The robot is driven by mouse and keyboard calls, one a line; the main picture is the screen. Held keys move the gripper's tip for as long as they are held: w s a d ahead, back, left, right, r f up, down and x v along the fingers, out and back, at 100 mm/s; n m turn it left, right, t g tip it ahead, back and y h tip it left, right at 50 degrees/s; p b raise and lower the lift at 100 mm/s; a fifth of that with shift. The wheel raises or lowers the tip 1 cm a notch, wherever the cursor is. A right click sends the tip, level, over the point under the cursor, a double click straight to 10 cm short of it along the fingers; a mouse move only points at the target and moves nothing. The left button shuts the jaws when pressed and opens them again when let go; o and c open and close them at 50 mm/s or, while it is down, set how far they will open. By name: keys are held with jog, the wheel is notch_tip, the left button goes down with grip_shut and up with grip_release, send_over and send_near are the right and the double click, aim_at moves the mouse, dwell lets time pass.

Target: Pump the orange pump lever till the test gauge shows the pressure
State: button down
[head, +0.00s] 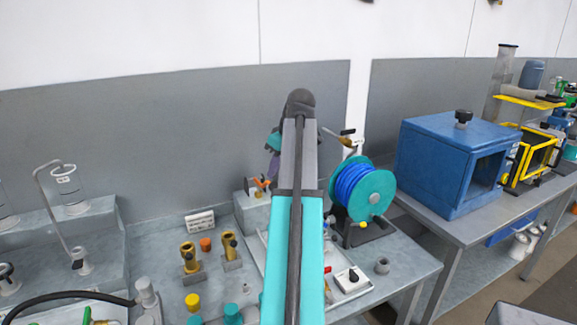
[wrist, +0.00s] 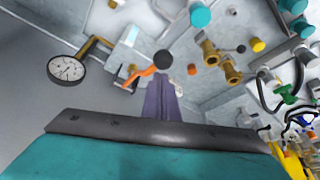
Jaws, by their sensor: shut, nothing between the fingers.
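The orange pump lever (head: 262,184) stands on a pale grey block at the back of the bench, just left of my arm. In the wrist view the orange lever (wrist: 138,76) ends in a round black knob (wrist: 162,59), just beyond my fingertips. My gripper (wrist: 160,79) has purple fingers, which are shut and empty. In the head view my gripper (head: 271,174) is partly hidden by my arm and sits close to the lever; I cannot tell if they touch. The white-faced test gauge (wrist: 67,68) is on a brass pipe; its reading is too small to tell.
A teal reel with blue hose (head: 364,193) stands right of my arm. Brass fittings (head: 190,257) stand to the left, by a small white label (head: 200,222). A blue box (head: 455,165) sits on the right-hand bench.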

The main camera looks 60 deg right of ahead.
aim_at(275, 183)
jog(key=shift+f, duration=0.1)
jog(key=shift+s+a+f+b, duration=0.15)
jog(key=shift+f+b, duration=0.1)
jog(key=shift+f, duration=0.5)
jog(key=shift+s+a+f+b, duration=0.1)
jog(key=shift+f+b, duration=0.15)
jog(key=shift+f, duration=1.45)
jog(key=shift+w+d+r+p, duration=0.1)
jog(key=shift+d+r+p, duration=0.1)
jog(key=shift+r+p, duration=0.75)
jog(key=shift+w+d+r+p, duration=0.1)
jog(key=shift+d+r+p, duration=0.15)
jog(key=shift+r, duration=1.35)
